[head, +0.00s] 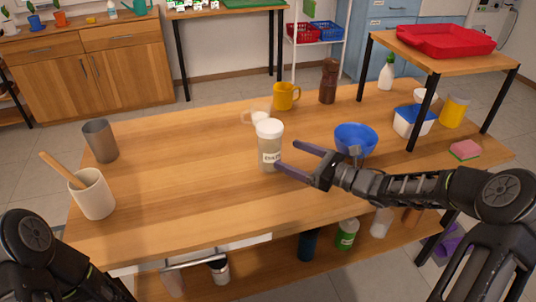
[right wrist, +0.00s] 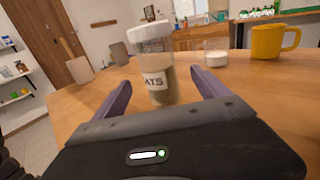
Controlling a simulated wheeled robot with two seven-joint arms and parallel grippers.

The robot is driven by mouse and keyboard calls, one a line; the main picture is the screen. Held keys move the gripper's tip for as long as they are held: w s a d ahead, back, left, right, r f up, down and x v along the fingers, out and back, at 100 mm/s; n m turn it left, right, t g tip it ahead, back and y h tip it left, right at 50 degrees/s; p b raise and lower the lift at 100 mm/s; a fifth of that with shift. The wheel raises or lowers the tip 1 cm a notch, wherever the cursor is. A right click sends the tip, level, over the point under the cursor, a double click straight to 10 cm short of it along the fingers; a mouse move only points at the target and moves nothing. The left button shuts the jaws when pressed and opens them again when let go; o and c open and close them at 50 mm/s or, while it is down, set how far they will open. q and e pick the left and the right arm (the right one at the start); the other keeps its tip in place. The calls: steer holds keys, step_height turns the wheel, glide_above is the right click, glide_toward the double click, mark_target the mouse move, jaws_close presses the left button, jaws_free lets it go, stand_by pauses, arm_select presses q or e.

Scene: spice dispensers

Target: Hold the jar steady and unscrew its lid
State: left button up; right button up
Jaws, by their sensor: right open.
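The jar (head: 269,147) stands upright on the wooden table, clear with pale contents, a label reading "OATS" in the right wrist view (right wrist: 155,82) and a white lid (head: 270,129) on top. The lid also shows in the right wrist view (right wrist: 151,31). My right gripper (head: 286,155) is open, its purple fingers pointing left at the jar from its right side. In the right wrist view the jar shows in the gap between the fingers, with space on both sides. My left arm shows at the lower left; its gripper is out of view.
A blue bowl (head: 356,139) stands just behind my right gripper. A clear white-filled cup (head: 255,116) and a yellow mug (head: 286,96) stand behind the jar. A grey cup (head: 100,140) and a utensil crock (head: 92,195) stand at the left.

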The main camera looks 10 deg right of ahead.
mark_target(280, 150)
steer(key=shift+s+r, duration=0.15)
steer(key=shift+x, duration=1.4)
steer(key=shift+d, duration=0.1)
steer(key=p+x, duration=0.1)
steer(key=x, duration=0.3)
steer(key=shift+a+p, duration=0.25)
steer(key=shift+p, duration=0.1)
steer(key=shift+w+a, duration=0.25)
steer(key=shift+w, duration=0.15)
steer(key=shift+c, duration=0.4)
steer(key=c, duration=1.7)
